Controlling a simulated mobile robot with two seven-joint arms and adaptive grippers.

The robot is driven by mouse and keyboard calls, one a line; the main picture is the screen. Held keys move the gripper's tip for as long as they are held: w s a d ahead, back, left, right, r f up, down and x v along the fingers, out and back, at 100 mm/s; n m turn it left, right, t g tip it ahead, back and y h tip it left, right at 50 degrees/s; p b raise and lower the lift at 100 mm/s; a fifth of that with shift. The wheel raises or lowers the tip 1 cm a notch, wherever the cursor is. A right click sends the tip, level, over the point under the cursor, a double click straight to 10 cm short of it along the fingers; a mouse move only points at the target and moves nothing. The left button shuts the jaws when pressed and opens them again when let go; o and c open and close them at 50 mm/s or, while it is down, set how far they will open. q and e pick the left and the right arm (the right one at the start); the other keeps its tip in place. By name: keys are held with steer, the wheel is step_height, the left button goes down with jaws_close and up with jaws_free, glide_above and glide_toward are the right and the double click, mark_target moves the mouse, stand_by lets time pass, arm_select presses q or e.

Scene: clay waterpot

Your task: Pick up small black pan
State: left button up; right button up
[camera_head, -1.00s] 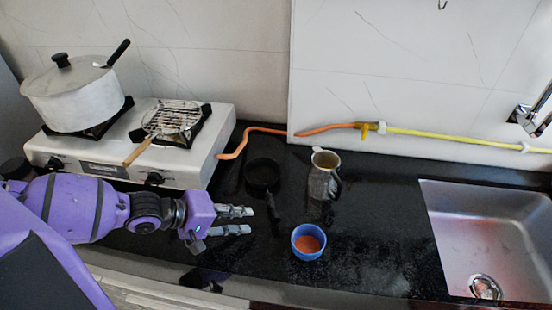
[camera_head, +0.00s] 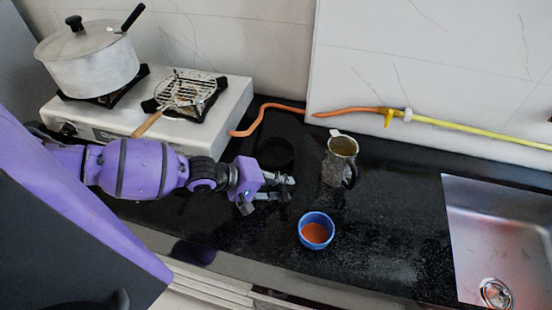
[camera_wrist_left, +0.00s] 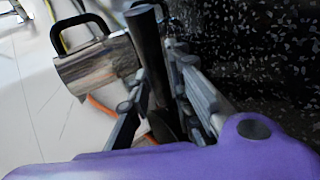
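The small black pan (camera_head: 275,153) sits on the black counter beside the stove, its round body just beyond my left gripper (camera_head: 282,188). The gripper and arm hide most of its handle in the head view. In the left wrist view, the dark handle (camera_wrist_left: 149,50) runs between the two fingers of my left gripper (camera_wrist_left: 160,75). The fingers look apart, one on each side of the handle; I cannot see clear contact. My right gripper is not in view.
A metal mug (camera_head: 339,163) stands right of the pan. A blue bowl (camera_head: 316,231) with orange-red contents is in front. The stove (camera_head: 232,105) carries a lidded pot (camera_head: 92,68) and a wire grill (camera_head: 184,90). The sink (camera_head: 500,225) is at right.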

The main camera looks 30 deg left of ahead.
arm_select(q)
jaws_close()
steer(key=shift+w+r, duration=0.1)
steer(key=shift+r, duration=0.1)
